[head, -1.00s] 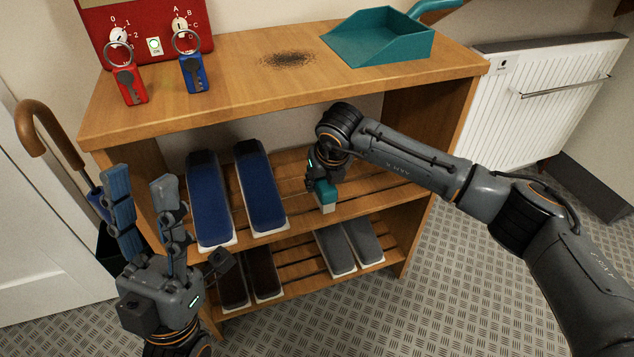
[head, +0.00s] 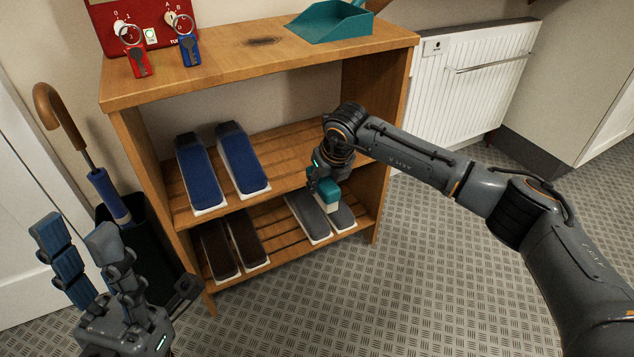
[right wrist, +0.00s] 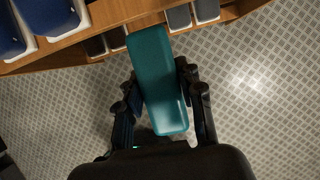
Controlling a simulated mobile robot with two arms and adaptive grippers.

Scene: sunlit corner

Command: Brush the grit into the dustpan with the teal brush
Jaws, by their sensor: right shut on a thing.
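The teal brush (head: 325,193) is held by my right gripper (head: 322,184), in front of the shelf unit and above the floor. In the right wrist view the brush (right wrist: 158,80) lies between the two fingers of the gripper (right wrist: 160,100). The grit (head: 264,41) is a dark patch on the wooden top. The teal dustpan (head: 330,22) sits on the same top, to the right of the grit, partly cut off by the picture's upper edge. My left gripper (head: 80,255) is open and empty at the lower left, left of the unit.
Blue shoes (head: 240,160) stand on the middle shelf; brown (head: 245,240) and grey (head: 310,215) ones below. Keys (head: 187,50) hang from a red panel (head: 150,12) at the back. An umbrella (head: 108,195) stands left. A white radiator (head: 470,90) is right. The front floor is clear.

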